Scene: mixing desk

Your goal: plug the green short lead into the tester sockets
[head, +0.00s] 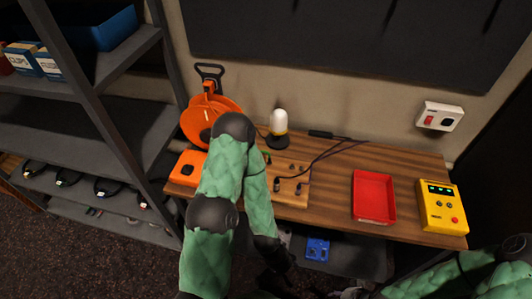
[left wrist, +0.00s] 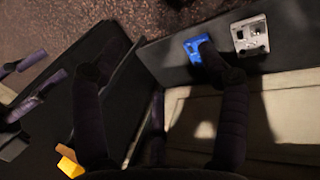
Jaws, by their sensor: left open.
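The yellow tester (head: 441,205) with a lit green display stands at the right end of the wooden desk; its sockets are too small to make out. A small green piece (head: 267,154) shows on the wooden board beside my left arm; I cannot tell if it is the green short lead. My left gripper (head: 276,268) is low in front of the desk, below the desktop and away from the tester.
A red tray (head: 374,196) lies left of the tester. Dark leads cross the board (head: 293,199). A white lamp (head: 279,124) and orange reel (head: 205,122) stand behind. A blue box (head: 317,249) sits on the shelf below, beside a grey box (left wrist: 250,36). Shelving (head: 120,118) is left.

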